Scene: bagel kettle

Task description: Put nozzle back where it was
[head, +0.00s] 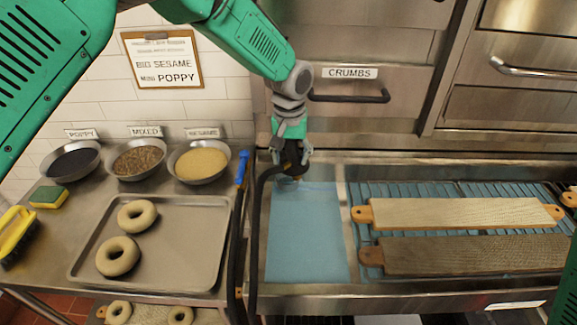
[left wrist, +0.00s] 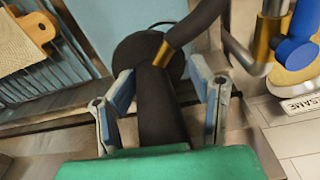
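The black nozzle (left wrist: 152,62) with its dark hose sits between the fingers of my left gripper (left wrist: 160,78) in the left wrist view. The fingertips appear to press on both sides of its round black part. In the head view my left gripper (head: 292,165) points down over the left end of the sink, above the blue bottom. The black hose (head: 256,215) arches from the gripper to the left and down the sink's left side. The gripper hides most of the nozzle there. A blue-handled metal fixture (head: 242,168) stands just left of the hose; its blue part (left wrist: 296,50) also shows in the left wrist view.
A tray (head: 205,240) with two bagels lies left, below poppy, mixed and sesame bowls (head: 199,163). Two bagel boards (head: 455,213) rest on the rack at right. The blue sink area (head: 305,235) is clear.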

